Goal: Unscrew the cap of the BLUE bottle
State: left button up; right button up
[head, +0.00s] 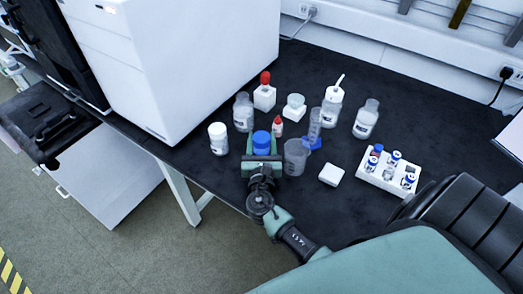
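The blue bottle (262,141) stands near the front edge of the bench, with its rounded blue top showing. My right gripper (262,150) reaches it from the front, with one finger on each side of it. The gripper's body hides the lower part of the bottle. I cannot tell whether the fingers touch it or leave a small gap. The bottle looks upright. My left gripper is not in view.
A white bottle (218,139) stands left of the blue one, and a clear beaker (296,157) close on the right. A small red-capped bottle (277,127) is just behind. A white vial rack (388,174) lies further right. A big white instrument (180,60) fills the back left.

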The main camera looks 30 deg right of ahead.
jog(key=c, duration=0.6)
jog(key=shift+r, duration=0.15)
notch_tip(320, 180, up, 20)
jog(key=p, duration=0.6)
jog(key=o, duration=0.9)
grip_shut()
